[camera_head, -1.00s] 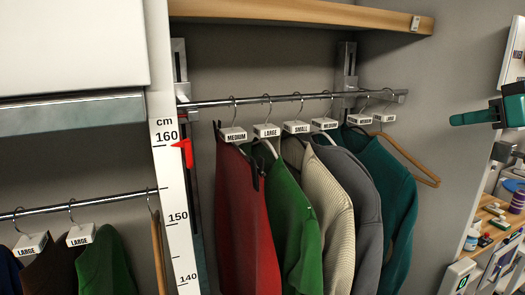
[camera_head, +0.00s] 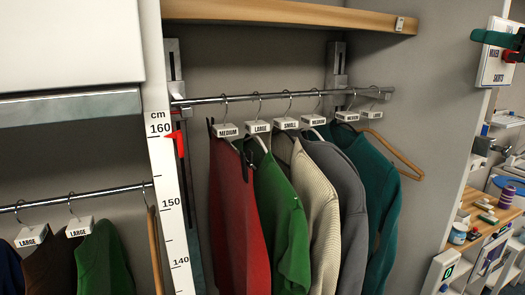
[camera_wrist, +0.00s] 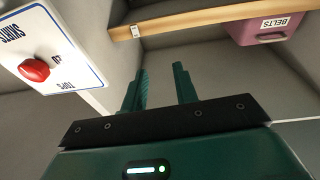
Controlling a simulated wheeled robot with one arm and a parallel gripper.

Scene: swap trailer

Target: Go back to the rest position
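My gripper (camera_head: 484,36) shows at the upper right edge of the head view, with a green finger in front of a white panel (camera_head: 496,70). The rest of it is cut off by the frame. In the wrist view, the two green fingers of my gripper (camera_wrist: 160,75) stand apart with nothing between them. The white panel with a red knob (camera_wrist: 34,70) is at the upper left there, and the fingers look clear of it.
Several garments, among them a red one (camera_head: 238,220), hang on a metal rail (camera_head: 290,95) under a wooden shelf (camera_head: 290,12). A height scale (camera_head: 172,200) stands left of them. Cluttered shelves (camera_head: 485,215) are at the right. A purple belts bin (camera_wrist: 262,28) sits on a shelf in the wrist view.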

